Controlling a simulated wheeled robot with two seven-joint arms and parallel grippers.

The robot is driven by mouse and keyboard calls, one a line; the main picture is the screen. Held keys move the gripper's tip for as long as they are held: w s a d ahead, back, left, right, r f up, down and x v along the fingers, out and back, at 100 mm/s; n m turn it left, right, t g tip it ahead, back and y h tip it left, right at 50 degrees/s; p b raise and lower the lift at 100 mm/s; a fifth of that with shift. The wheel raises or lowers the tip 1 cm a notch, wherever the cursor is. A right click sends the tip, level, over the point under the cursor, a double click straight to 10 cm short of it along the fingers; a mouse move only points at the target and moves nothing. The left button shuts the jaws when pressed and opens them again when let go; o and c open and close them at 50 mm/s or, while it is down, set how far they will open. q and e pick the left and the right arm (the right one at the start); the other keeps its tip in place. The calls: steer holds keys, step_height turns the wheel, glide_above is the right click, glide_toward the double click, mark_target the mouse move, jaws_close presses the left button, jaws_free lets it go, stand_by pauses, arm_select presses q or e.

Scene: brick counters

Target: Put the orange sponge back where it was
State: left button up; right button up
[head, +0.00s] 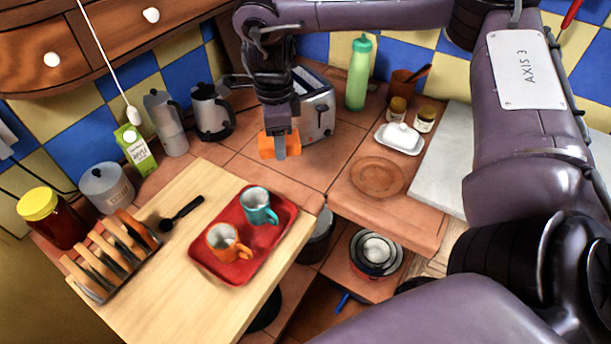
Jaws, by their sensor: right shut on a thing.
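The orange sponge (266,146) is held in my right gripper (280,149), whose arm comes in from the right along the top of the head view. The jaws are shut on the sponge, and a grey finger covers its middle. The sponge is at the tiled counter (333,163), in front of and to the left of the toaster (317,105). I cannot tell whether it touches the tiles. My left gripper is not in view.
A kettle (211,111) and a moka pot (166,122) stand left of the sponge. A wooden board (185,292) in front bears a red tray (213,268) with two mugs. A brown plate (378,177) lies to the right. Tiles between the sponge and plate are clear.

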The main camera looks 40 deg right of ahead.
steer(key=w+d+m, duration=0.2)
steer(key=d+m, duration=0.3)
steer(key=m, duration=0.2)
steer(key=m+b, duration=0.1)
steer(key=b, duration=0.4)
glide_above(298, 186)
step_height(298, 186, down, 16)
steer(key=shift+r, duration=0.2)
steer(key=shift+f+b, duration=0.85)
steer(key=shift+f, duration=1.1)
steer(key=shift+a+f, duration=0.1)
steer(key=shift+f, duration=0.05)
steer(key=o, duration=0.9)
steer(key=shift+o, duration=0.2)
